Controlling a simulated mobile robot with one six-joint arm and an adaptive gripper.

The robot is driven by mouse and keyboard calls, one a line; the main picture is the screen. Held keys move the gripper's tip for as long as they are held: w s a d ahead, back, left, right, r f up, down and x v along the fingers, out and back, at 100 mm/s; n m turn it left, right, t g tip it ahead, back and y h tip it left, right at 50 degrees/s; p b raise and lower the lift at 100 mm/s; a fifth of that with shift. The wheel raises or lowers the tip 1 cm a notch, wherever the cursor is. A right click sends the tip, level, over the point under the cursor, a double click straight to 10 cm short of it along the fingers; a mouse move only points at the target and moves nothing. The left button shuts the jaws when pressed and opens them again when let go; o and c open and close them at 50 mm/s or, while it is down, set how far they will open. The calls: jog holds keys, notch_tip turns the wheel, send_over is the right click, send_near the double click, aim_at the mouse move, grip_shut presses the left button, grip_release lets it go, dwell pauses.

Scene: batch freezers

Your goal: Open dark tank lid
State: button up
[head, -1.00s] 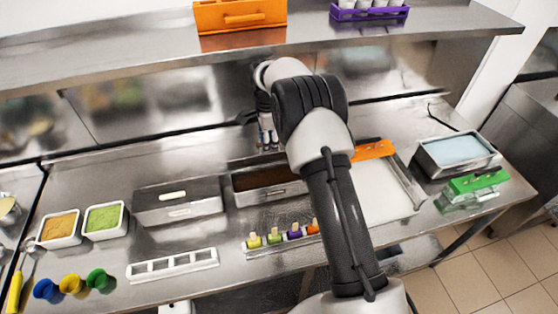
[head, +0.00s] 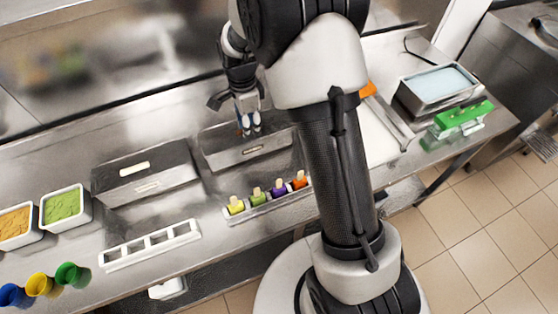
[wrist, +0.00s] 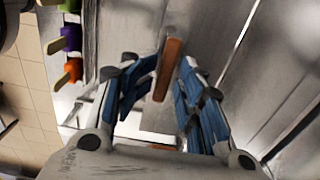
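The dark tank (head: 262,156) is a metal box with a small label on its front, in the middle of the bench in the head view. No dark contents show; I cannot tell exactly how its lid sits. My gripper (head: 248,126) points down over the back of this tank. In the wrist view an orange-brown bar-shaped handle (wrist: 168,68) lies between the blue fingers of my gripper (wrist: 170,75), above a metal surface. The fingers are apart, with narrow gaps beside the handle. My arm hides the bench right of the tank.
A second metal tank (head: 145,172) with a pale handle stands to the left. A rack of coloured ice pops (head: 268,195) sits close in front. A white mould (head: 150,245) lies front left. A basin (head: 438,88) and green-topped box (head: 463,114) stand right.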

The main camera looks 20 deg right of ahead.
notch_tip(320, 180, up, 18)
jog(key=p, duration=0.2)
jog(key=s+f+n+t+b, duration=0.1)
jog(key=s+n+b, duration=0.4)
jog(key=s, duration=0.5)
jog(key=s+f+n+t+b, duration=0.2)
jog(key=s+f+n+b, duration=0.1)
jog(key=s+n+b, duration=0.3)
jog(key=s+n, duration=0.2)
jog(key=s, duration=0.2)
jog(key=shift+s+f+t+b, duration=0.15)
jog(key=shift+s+t+b, duration=0.15)
jog(key=shift+d, duration=0.1)
